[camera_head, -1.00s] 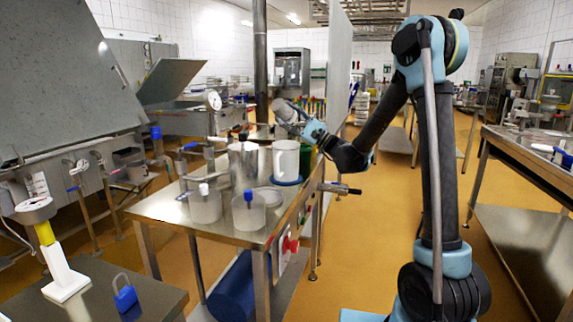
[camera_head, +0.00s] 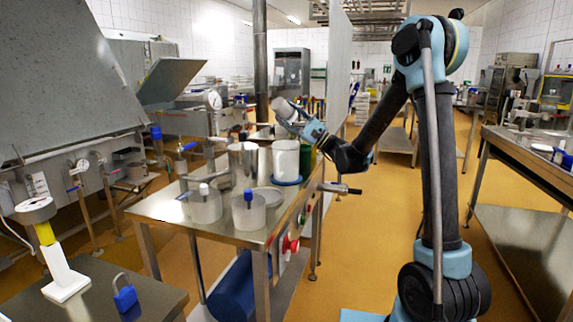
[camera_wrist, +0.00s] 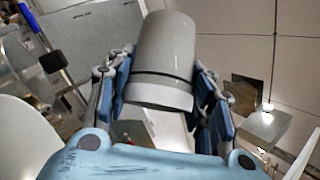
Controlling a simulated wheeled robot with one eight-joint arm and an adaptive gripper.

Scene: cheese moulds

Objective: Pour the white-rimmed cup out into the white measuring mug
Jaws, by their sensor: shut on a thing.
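My gripper (camera_head: 300,121) is shut around the sides of a grey cup (camera_wrist: 163,48) with a white rim (camera_wrist: 160,95). In the head view the held cup (camera_head: 283,107) is tilted and hangs in the air above the steel table, up from the white measuring mug. In the wrist view the cup lies between the two fingers; I cannot see inside it. The white measuring mug (camera_head: 285,160) stands upright on a blue round base (camera_head: 287,181) near the table's right edge. No flow from the cup is visible.
A tall panel (camera_head: 340,65) rises behind the gripper.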

